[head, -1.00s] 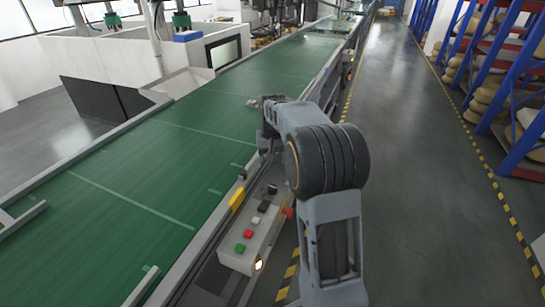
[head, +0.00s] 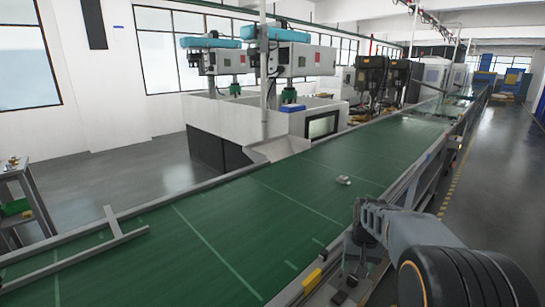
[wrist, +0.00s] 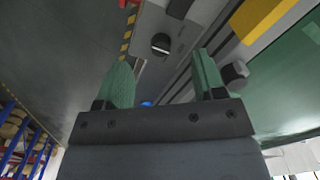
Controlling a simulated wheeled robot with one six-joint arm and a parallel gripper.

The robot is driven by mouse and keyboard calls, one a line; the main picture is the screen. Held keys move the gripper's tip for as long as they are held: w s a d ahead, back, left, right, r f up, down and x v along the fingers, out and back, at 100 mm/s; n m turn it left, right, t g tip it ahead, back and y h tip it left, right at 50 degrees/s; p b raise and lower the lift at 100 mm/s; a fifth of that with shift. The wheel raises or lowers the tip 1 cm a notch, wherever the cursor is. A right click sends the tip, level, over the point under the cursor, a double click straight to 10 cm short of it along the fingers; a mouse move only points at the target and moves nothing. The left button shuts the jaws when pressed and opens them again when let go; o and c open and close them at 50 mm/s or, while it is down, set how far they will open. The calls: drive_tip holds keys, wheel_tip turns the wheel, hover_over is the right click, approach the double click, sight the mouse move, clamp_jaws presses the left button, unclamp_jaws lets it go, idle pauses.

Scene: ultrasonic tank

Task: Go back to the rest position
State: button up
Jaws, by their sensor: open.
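My gripper (wrist: 162,70) shows in the wrist view with its two green fingers spread apart and nothing between them. In the head view my arm is folded at the lower right, beside the near edge of the green conveyor belt (head: 260,195). Its wrist end hangs over the conveyor's side rail, by the control box; the fingertips are hard to make out there. A small silvery metal part (head: 343,180) lies on the belt, beyond my arm and apart from it.
A yellow block (head: 312,279) sits on the conveyor's near rail. Machines (head: 215,62) stand behind the belt. A metal table (head: 28,195) is at the far left. The aisle floor (head: 490,190) on the right is clear.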

drive_tip(key=s+a+r+n+t, duration=0.1)
drive_tip(key=s+a, duration=0.3)
drive_tip(key=s, duration=0.4)
drive_tip(key=s+a+r+n+t, duration=0.1)
drive_tip(key=s+a+r+t, duration=0.1)
drive_tip(key=s+a, duration=0.3)
drive_tip(key=s, duration=0.4)
drive_tip(key=shift+s+r+n+t, duration=0.3)
drive_tip(key=shift+r+n, duration=0.05)
drive_tip(key=shift+n, duration=0.05)
drive_tip(key=shift+c, duration=0.4)
